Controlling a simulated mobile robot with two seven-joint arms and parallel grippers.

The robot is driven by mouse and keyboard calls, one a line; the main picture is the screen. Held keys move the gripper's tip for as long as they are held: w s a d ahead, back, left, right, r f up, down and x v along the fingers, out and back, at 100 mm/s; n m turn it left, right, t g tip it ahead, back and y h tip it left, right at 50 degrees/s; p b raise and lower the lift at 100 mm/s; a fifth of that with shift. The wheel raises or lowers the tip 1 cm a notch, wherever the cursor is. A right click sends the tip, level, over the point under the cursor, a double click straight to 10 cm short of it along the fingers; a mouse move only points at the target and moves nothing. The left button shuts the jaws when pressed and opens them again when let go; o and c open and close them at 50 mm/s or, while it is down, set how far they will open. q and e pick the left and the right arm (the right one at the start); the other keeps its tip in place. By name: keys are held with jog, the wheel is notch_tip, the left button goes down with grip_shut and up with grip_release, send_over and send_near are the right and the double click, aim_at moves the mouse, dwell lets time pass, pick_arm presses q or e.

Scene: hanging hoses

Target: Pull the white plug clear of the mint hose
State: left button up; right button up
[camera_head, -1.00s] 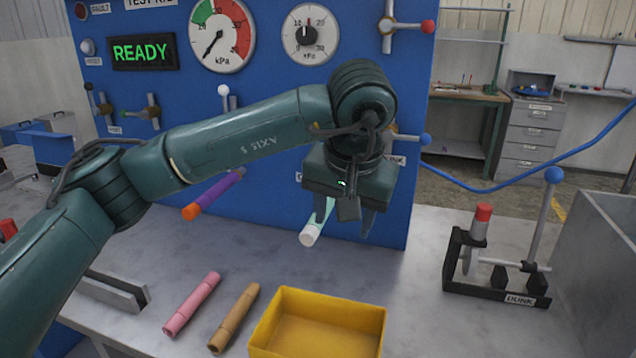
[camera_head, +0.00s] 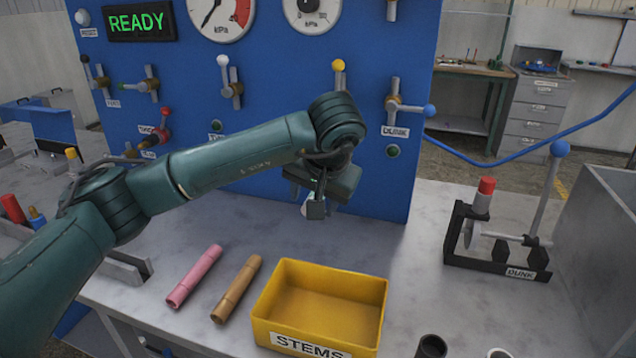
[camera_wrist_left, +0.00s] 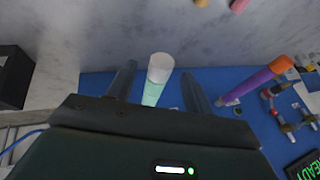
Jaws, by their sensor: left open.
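The white plug (camera_wrist_left: 160,67) sits in the end of the mint hose (camera_wrist_left: 152,94) in the left wrist view. Plug and hose lie between the two fingers of my left gripper (camera_wrist_left: 159,72), with gaps visible on both sides. The gripper is open. In the head view my left gripper (camera_head: 317,201) is in front of the blue panel, pointing down and away. It hides the mint hose there, and only a sliver of the white plug (camera_head: 307,207) shows beside it. My right gripper is not in view.
A purple hose with an orange plug (camera_wrist_left: 272,72) hangs to the right in the wrist view. A pink stem (camera_head: 195,275) and a tan stem (camera_head: 237,288) lie on the bench beside the yellow STEMS tray (camera_head: 372,311). The DUNK stand (camera_head: 497,262) is at the right.

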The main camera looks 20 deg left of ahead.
pick_arm(q)
jog(key=shift+w+a+f, duration=0.2)
jog(key=shift+f, duration=0.25)
jog(key=c, duration=1.1)
